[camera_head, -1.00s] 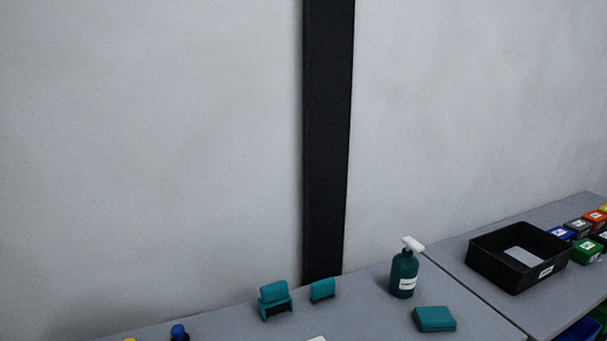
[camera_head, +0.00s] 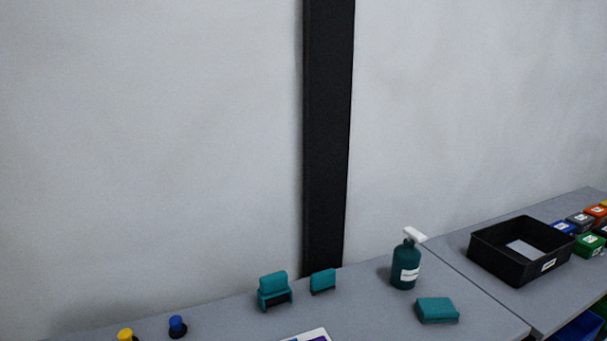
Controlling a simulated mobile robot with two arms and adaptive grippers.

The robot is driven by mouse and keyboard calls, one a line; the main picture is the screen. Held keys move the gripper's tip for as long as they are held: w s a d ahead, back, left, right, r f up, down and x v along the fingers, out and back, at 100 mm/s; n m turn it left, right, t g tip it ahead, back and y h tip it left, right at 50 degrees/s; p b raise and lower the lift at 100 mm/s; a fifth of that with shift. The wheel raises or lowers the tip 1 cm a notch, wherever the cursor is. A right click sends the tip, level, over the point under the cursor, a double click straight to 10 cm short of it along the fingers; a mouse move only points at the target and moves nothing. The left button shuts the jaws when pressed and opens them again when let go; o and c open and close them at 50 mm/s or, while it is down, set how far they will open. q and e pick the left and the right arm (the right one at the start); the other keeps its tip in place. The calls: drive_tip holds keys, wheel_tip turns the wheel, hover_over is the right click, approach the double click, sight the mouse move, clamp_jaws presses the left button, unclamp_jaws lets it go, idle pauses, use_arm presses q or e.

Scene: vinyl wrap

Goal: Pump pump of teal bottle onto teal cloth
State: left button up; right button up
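The teal bottle (camera_head: 405,268) stands upright on the grey table, with a white pump head (camera_head: 414,235) pointing to the right and a white label on its front. The folded teal cloth (camera_head: 437,310) lies flat on the table in front of the bottle and a little to its right, apart from it. Neither of my grippers is in view.
Two teal tools (camera_head: 274,290) (camera_head: 323,281) stand left of the bottle. A blue-topped item (camera_head: 177,326), a yellow-topped item (camera_head: 126,335) and a printed sheet (camera_head: 308,336) lie nearer. A black tray (camera_head: 486,258) and several coloured boxes (camera_head: 589,245) occupy the right table.

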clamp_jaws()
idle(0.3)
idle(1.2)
